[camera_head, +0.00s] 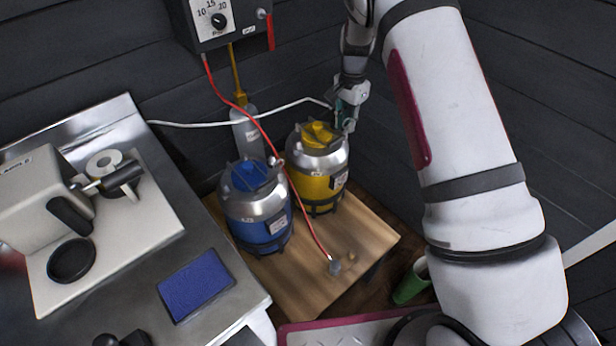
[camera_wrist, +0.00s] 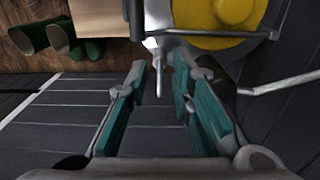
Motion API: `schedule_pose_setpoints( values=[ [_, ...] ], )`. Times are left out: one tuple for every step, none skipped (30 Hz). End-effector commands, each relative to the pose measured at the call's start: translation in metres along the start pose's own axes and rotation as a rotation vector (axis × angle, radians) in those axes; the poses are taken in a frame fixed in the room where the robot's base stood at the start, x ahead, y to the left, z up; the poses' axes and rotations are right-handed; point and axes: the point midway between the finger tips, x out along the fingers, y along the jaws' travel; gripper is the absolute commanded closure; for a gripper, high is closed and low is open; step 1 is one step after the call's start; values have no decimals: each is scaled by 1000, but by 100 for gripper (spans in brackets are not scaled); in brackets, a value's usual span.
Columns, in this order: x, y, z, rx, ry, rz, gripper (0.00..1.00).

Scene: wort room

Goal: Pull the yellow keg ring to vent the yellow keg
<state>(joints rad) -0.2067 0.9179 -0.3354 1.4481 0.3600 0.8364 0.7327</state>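The yellow keg (camera_head: 318,180) stands upright on a wooden board, with a yellow cap (camera_head: 318,133) on its silver top. In the wrist view the yellow cap (camera_wrist: 225,15) is at the top right, inside a metal rim. My gripper (camera_head: 347,115) is at the keg's upper right edge. In the wrist view my gripper (camera_wrist: 158,72) has its teal-padded fingers apart. A thin metal fitting (camera_wrist: 156,40) sticks out from the keg toward the gap between the fingertips. I cannot tell whether it is the ring or whether a finger touches it.
The blue keg (camera_head: 257,205) stands just left of the yellow one. A red hose (camera_head: 262,128) and a white hose (camera_head: 200,125) run close to the kegs. A grey control box (camera_head: 230,20) hangs above. A green boot-like object (camera_head: 411,284) is on the floor at the right.

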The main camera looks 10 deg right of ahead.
Motion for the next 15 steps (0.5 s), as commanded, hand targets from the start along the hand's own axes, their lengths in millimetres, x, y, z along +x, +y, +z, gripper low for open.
schedule_pose_setpoints(
  values=[
    [0, 0, 0, 0, 0, 0, 97],
    [0, 0, 0, 0, 0, 0, 100],
    [0, 0, 0, 0, 0, 0, 100],
    [0, 0, 0, 0, 0, 0, 100],
    [0, 0, 0, 0, 0, 0, 100],
    [0, 0, 0, 0, 0, 0, 100],
    [0, 0, 0, 0, 0, 0, 100],
    [0, 0, 0, 0, 0, 0, 100],
    [0, 0, 0, 0, 0, 0, 100],
    [0, 0, 0, 0, 0, 0, 100],
    [0, 0, 0, 0, 0, 0, 100],
    [0, 0, 0, 0, 0, 0, 100],
    [0, 0, 0, 0, 0, 0, 100],
    [0, 0, 0, 0, 0, 0, 100],
    [0, 0, 0, 0, 0, 0, 100]
  ],
)
